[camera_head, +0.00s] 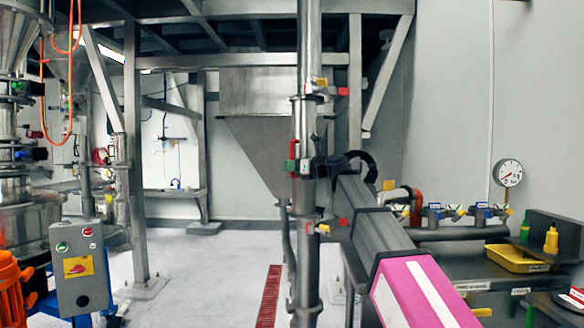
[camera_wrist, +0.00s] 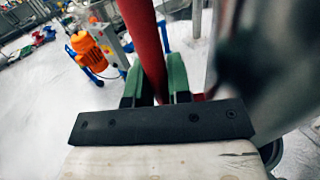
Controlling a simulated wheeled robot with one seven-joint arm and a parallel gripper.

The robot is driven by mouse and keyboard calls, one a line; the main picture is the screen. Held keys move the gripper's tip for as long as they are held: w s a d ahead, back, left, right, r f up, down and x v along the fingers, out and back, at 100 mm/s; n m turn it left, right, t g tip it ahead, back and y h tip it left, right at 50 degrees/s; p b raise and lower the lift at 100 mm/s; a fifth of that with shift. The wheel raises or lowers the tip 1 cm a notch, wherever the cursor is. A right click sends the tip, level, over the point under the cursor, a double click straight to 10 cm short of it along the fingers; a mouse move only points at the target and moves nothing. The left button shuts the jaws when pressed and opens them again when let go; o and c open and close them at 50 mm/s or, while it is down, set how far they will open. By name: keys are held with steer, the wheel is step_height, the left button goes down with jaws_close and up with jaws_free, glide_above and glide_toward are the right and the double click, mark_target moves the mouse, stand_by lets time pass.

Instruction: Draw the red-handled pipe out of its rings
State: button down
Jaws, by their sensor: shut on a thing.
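The steel pipe (camera_head: 308,50) stands upright in the middle of the head view. Its red handle (camera_head: 292,150) is on its left side at mid height. Ring clamps with coloured tags sit around the pipe, an upper one (camera_head: 308,98) and a lower one (camera_head: 305,228). My gripper (camera_head: 297,166) is at the handle, its green fingers shut on it. In the wrist view, the red handle (camera_wrist: 147,40) runs between the green fingers of my gripper (camera_wrist: 157,85). The grey pipe (camera_wrist: 275,70) is close on the right there. My arm hides part of the pipe's right side.
A steel hopper (camera_head: 265,130) and frame stand behind the pipe. A grey control box (camera_head: 80,268) and orange motor (camera_head: 10,285) are at left. A bench with a yellow tray (camera_head: 515,260) and valves is at right. Floor (camera_head: 215,270) left of the pipe is clear.

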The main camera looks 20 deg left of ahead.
steer(key=shift+s+a+r, duration=0.1)
steer(key=shift+s+a, duration=0.1)
steer(key=shift+s, duration=0.5)
steer(key=shift+s+a, duration=0.2)
steer(key=shift+s, duration=0.45)
stand_by(1.1)
